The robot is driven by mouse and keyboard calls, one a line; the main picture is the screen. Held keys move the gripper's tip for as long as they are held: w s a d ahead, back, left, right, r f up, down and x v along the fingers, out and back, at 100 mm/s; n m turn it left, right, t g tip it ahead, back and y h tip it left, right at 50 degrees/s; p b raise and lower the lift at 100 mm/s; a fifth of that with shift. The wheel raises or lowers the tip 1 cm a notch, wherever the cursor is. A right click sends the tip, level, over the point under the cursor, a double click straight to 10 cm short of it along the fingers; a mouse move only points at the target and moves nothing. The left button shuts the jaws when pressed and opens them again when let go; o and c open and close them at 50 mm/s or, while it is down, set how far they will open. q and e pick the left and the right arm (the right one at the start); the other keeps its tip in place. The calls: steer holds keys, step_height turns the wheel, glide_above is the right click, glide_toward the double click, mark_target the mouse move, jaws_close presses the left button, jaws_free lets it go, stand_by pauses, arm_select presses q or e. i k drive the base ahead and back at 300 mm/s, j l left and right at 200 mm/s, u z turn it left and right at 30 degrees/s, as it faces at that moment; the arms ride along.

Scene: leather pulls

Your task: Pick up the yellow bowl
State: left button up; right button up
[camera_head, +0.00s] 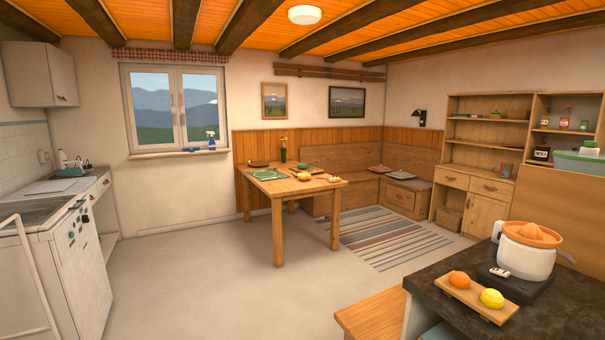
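A small yellow rounded thing that looks like the yellow bowl (304,176) sits on the wooden dining table (289,188) across the room, near the table's right part. It is too small to make out its inside. Neither of my grippers shows in the head view.
The table also holds a green mat (266,175) and a dark green bottle (284,152). A bench stands behind it, with a striped rug (385,237) to the right. A dark counter (450,309) with a juicer (527,247) stands front right. The middle floor is clear.

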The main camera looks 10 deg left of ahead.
mark_target(304, 178)
steer(key=i+j+u, duration=0.1)
steer(key=i+u, duration=1)
steer(key=i, duration=1.65)
steer(key=i+l+z, duration=0.25)
steer(key=i+z, duration=0.7)
steer(key=i, duration=0.15)
steer(key=i+j+z, duration=0.15)
steer(key=i+z, duration=0.35)
